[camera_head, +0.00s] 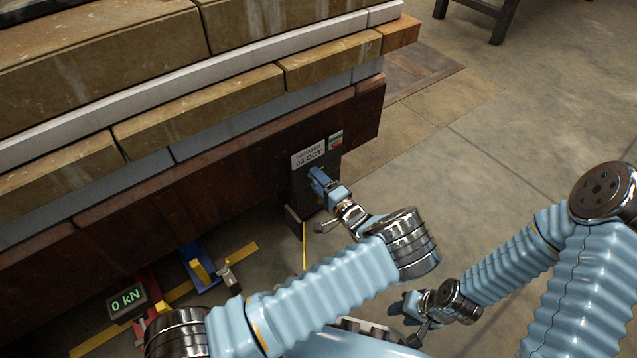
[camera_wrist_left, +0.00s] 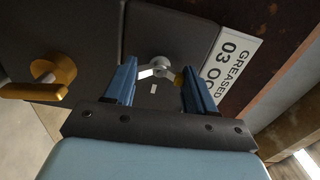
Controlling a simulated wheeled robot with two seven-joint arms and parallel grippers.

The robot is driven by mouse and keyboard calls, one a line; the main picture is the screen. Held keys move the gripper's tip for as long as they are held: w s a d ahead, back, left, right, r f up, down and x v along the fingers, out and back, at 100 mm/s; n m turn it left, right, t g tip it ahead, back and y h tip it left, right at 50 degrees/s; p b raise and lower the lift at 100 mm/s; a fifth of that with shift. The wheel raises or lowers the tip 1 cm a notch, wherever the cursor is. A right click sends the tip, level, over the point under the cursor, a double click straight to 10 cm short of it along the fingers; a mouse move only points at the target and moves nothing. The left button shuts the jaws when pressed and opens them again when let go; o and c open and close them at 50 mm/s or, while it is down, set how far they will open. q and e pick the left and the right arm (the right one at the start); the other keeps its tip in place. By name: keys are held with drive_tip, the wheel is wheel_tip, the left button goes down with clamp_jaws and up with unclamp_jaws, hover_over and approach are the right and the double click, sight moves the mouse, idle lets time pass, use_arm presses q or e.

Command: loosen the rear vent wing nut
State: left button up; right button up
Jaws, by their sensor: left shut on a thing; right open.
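My left gripper (camera_head: 318,181) reaches to the dark box under the brick stack's edge. In the left wrist view its blue fingers (camera_wrist_left: 158,72) are shut on a small silver wing nut (camera_wrist_left: 161,63), one finger at each wing. One wing end looks brass-coloured. The nut sits on a dark plate (camera_wrist_left: 180,28) beside the "GREASED 03 OCT" label (camera_wrist_left: 232,72). In the head view the gripper hides the nut. My right gripper (camera_head: 412,309) is open and empty, low over the floor at the right.
A brass-coloured handle (camera_wrist_left: 52,78) stands left of the nut in the left wrist view. A "0 kN" display (camera_head: 126,300) and a blue bracket (camera_head: 200,266) are low at left. The heavy brick stack (camera_head: 195,108) overhangs the box. Open floor (camera_head: 500,150) lies right.

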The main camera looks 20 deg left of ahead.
use_arm(q)
drive_tip(key=shift+s+f, duration=0.1)
idle(0.5)
drive_tip(key=o, duration=1)
drive_tip(key=shift+o, duration=0.2)
drive_tip(key=shift+d, duration=0.1)
drive_tip(key=v, duration=1.3)
drive_tip(key=shift+s+d+b, duration=0.2)
drive_tip(key=shift+b, duration=0.15)
